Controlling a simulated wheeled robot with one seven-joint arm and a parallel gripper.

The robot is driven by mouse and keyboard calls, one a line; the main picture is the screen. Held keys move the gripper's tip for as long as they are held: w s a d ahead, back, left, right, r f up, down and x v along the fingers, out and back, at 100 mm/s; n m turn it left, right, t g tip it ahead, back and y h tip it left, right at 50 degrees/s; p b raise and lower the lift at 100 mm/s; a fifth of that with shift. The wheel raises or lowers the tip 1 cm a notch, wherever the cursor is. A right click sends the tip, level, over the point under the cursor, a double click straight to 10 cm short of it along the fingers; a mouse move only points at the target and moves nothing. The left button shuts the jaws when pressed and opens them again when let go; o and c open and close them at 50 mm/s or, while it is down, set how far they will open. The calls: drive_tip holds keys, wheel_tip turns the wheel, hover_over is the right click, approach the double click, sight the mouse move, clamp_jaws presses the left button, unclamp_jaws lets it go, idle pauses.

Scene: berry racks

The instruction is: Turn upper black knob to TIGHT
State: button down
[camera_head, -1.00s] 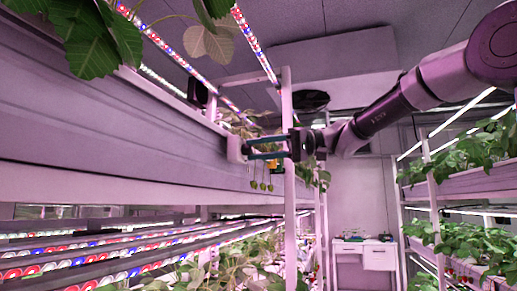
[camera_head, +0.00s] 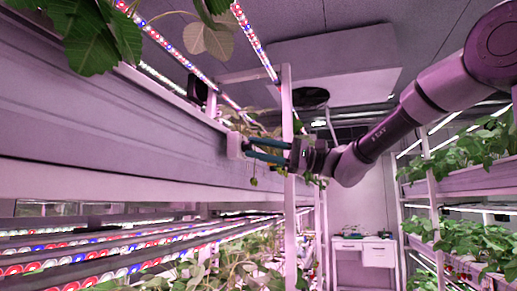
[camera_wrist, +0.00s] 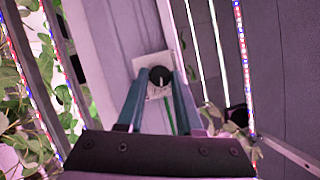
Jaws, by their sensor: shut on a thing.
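The black knob (camera_wrist: 160,77) shows in the wrist view as a round dark dial with a pale mark. It sits on a white plate (camera_wrist: 154,92) fixed to the pale rack beam. I cannot read any lettering on the plate. My gripper (camera_wrist: 161,78) has its two teal fingers on either side of the knob and is shut on it. In the head view, my gripper (camera_head: 248,147) reaches left to the white box (camera_head: 235,146) at the end of the beam. The knob itself is hidden there by the fingertips. No second knob shows.
A white upright post (camera_head: 288,185) stands close to my wrist. Leaves and hanging berries (camera_head: 254,181) are just below the fingers. Lit strips (camera_head: 255,40) run overhead. Planted racks (camera_head: 470,235) stand at the right, with an open aisle between.

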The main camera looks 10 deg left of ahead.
drive_tip(key=shift+m, duration=0.5)
drive_tip(key=c, duration=0.6)
unclamp_jaws()
drive_tip(key=shift+d, duration=0.1)
drive_tip(key=v, duration=1)
drive_tip(key=shift+d+f, duration=0.25)
drive_tip(key=shift+d, duration=0.05)
